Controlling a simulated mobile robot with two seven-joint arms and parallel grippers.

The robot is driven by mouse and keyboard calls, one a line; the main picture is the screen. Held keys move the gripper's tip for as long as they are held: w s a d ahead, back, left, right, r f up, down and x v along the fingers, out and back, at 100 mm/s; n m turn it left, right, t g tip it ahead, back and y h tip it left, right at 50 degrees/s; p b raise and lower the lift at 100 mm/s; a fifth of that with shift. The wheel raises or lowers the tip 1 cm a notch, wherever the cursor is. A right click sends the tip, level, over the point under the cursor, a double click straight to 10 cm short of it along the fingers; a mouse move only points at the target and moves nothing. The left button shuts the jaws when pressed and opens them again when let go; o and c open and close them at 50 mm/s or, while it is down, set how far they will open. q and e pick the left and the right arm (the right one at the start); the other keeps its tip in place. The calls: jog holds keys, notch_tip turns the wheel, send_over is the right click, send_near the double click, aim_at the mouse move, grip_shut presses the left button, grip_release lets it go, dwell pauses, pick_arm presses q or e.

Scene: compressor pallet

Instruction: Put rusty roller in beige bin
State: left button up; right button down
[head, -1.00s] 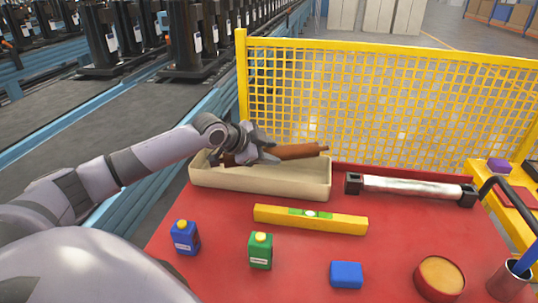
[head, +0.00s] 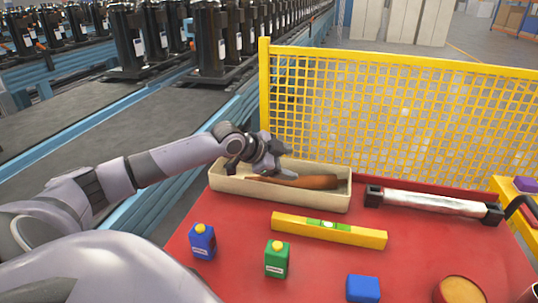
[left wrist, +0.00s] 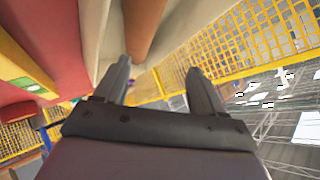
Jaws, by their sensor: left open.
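The rusty roller (head: 312,182) lies inside the beige bin (head: 275,196), along its length, with its left end partly hidden by my gripper. My left gripper (head: 280,160) is open just above the left half of the bin, beside the roller. In the left wrist view the two fingers (left wrist: 160,80) are spread apart, with the brown roller (left wrist: 147,28) ahead of them and the bin wall (left wrist: 100,30) around it. My right gripper is not in view.
A yellow mesh fence (head: 400,115) stands behind the red table (head: 330,262). A silver roller with black ends (head: 432,203) lies right of the bin. A yellow level (head: 328,230), a blue bottle (head: 203,242), a green bottle (head: 277,260) and a blue block (head: 362,289) are in front.

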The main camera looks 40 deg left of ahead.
pick_arm(q)
jog(key=v, duration=1)
jog(key=shift+s+r, duration=0.25)
jog(key=shift+r, duration=0.05)
dwell(0.9)
